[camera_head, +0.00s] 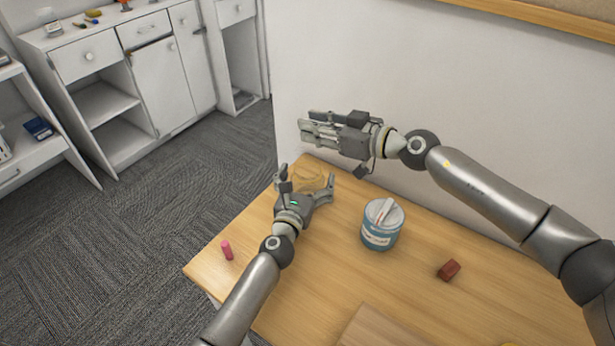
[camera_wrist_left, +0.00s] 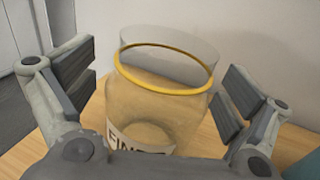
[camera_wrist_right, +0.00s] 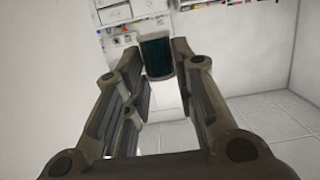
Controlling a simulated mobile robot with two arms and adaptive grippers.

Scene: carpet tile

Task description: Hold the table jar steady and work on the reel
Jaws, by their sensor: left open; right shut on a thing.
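A clear glass jar (camera_wrist_left: 160,105) with a yellow ring below its rim and a white label stands upright on the wooden table. In the head view the jar (camera_head: 312,183) is faint at the table's far left corner. My left gripper (camera_head: 307,177) is open, with one finger on each side of the jar; gaps show between pads and glass. My right gripper (camera_head: 310,127) is up near the wall, above and behind the jar. It is shut on a dark teal ribbed cylinder (camera_wrist_right: 157,56), seemingly the reel, between its fingertips in the right wrist view. The cylinder is hard to make out in the head view.
A blue tub (camera_head: 379,236) with a white object on it stands right of my left gripper. A pink cylinder (camera_head: 227,250) lies near the table's left edge. A red-brown block (camera_head: 449,270) and a wooden board (camera_head: 380,330) are nearer. A white wall rises behind the table.

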